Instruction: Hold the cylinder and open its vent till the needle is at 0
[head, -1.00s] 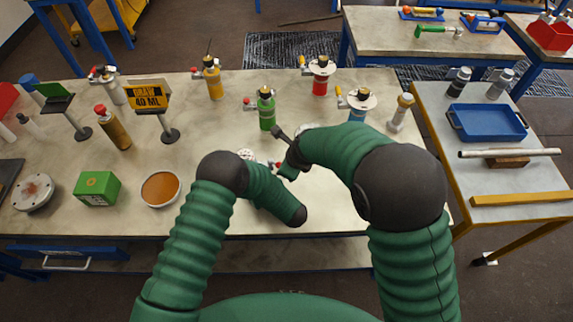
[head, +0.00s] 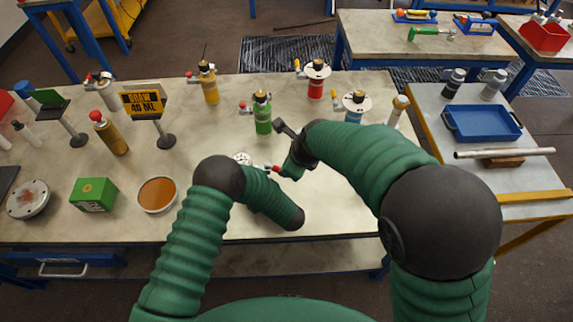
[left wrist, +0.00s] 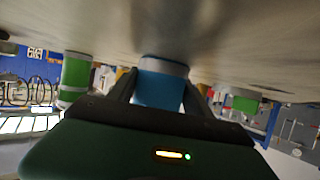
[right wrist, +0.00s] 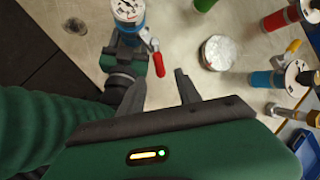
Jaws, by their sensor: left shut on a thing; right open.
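A blue cylinder (right wrist: 130,32) with a white round gauge (right wrist: 126,8) and a red vent lever (right wrist: 154,57) is at the upper left of the right wrist view. My left gripper (left wrist: 160,88) is shut around its blue body (left wrist: 160,82) in the left wrist view. In the head view the gauge (head: 243,158) and lever (head: 268,168) show between my arms, and the body is mostly hidden. The needle is too small to read. My right gripper (right wrist: 158,88) is open, its jaws just below the lever's tip in the right wrist view, with nothing between them.
Other cylinders stand behind: a green one (head: 262,115), a red one (head: 316,80), a blue one (head: 354,105) and a yellow one (head: 208,84). A round silvery piece (right wrist: 217,52) is right of the lever. A "DRAW 40 ML" sign (head: 144,103), green box (head: 94,194) and orange-topped dish (head: 157,194) are left.

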